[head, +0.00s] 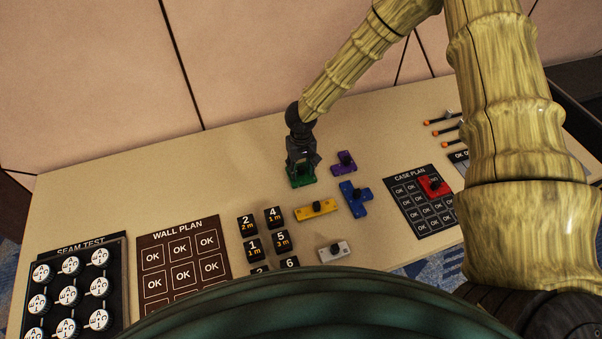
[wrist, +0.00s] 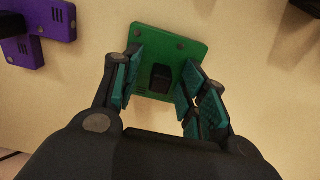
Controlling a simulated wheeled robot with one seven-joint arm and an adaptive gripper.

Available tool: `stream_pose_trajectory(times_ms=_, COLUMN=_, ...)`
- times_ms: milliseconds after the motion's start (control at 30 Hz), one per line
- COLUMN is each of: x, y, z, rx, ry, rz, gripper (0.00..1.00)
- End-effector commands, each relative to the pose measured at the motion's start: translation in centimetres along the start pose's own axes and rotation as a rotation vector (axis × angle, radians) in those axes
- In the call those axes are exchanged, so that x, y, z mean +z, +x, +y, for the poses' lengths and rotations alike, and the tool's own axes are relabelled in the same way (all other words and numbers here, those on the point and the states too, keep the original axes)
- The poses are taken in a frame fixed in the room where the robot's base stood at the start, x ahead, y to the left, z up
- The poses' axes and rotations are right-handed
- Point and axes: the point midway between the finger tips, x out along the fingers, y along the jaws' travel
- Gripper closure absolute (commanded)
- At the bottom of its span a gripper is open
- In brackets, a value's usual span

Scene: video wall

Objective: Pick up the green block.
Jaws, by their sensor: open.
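The green block (head: 303,181) is a flat green piece with a black knob on top, lying on the table. My gripper (head: 301,172) is right above it in the head view and hides part of it. In the wrist view the green block (wrist: 186,45) lies between and just past the fingertips. My gripper (wrist: 160,85) is open there, one finger on each side of the black knob (wrist: 160,77). I cannot tell whether the fingers touch the block.
A purple block (head: 344,162) lies just right of the green one. Blue (head: 353,197), yellow (head: 316,210) and grey (head: 334,251) blocks lie nearer. Numbered black blocks (head: 254,249), a wall plan board (head: 182,262) and a case plan board (head: 422,205) holding a red block (head: 434,187) are around. The table's left back is bare.

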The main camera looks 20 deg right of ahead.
Motion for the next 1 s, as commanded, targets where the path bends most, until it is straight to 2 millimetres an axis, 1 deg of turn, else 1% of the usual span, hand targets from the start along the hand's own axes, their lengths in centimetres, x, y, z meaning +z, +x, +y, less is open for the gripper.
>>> stream_pose_trajectory(times_ms=133, x=0.0, y=0.0, z=0.0, rx=0.000, ry=0.000, rz=0.000, gripper=0.57)
stream_pose_trajectory(times_ms=267, x=0.0, y=0.0, z=0.0, rx=0.000, ry=0.000, rz=0.000, gripper=0.81)
stream_pose_trajectory(times_ms=300, x=0.0, y=0.0, z=0.0, rx=0.000, ry=0.000, rz=0.000, gripper=0.88)
stream_pose_trajectory(times_ms=367, x=0.0, y=0.0, z=0.0, rx=0.000, ry=0.000, rz=0.000, gripper=0.99)
stream_pose_trajectory(times_ms=767, x=-0.1, y=-0.2, z=0.0, rx=0.000, ry=0.000, rz=0.001, gripper=1.00)
stream_pose_trajectory(times_ms=867, x=-0.1, y=-0.7, z=0.0, rx=0.000, ry=-0.001, rz=0.003, gripper=1.00)
stream_pose_trajectory(times_ms=1000, x=-0.1, y=-1.9, z=-0.1, rx=0.000, ry=-0.001, rz=0.003, gripper=1.00)
